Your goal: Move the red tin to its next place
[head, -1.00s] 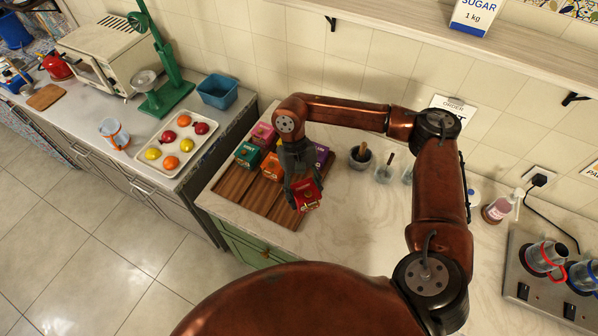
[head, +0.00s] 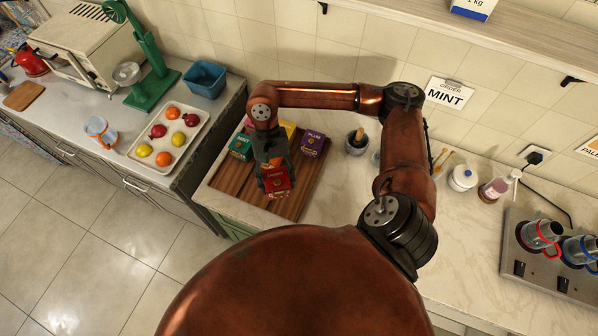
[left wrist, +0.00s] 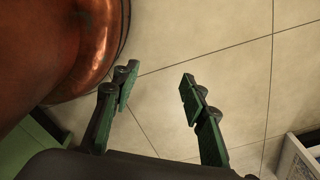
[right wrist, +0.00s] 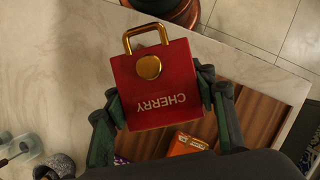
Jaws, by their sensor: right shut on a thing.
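The red tin (head: 275,181), labelled CHERRY with a gold handle and round clasp, is held in my right gripper (head: 272,165) over the front part of the wooden tray (head: 234,179). In the right wrist view the red tin (right wrist: 155,82) sits between both fingers. Whether its base touches the tray cannot be told. A green tin (head: 241,147) and a purple tin labelled PLUM (head: 313,143) stand at the tray's back. An orange tin (right wrist: 187,145) shows in the right wrist view. My left gripper (left wrist: 157,95) is open and empty above the floor.
A mortar with pestle (head: 356,143) stands right of the tray. A MINT order card (head: 449,93) is on the wall. A fruit tray (head: 167,137) lies on the left counter. A stove (head: 552,262) with pots is at right. The counter right of the tray has free room.

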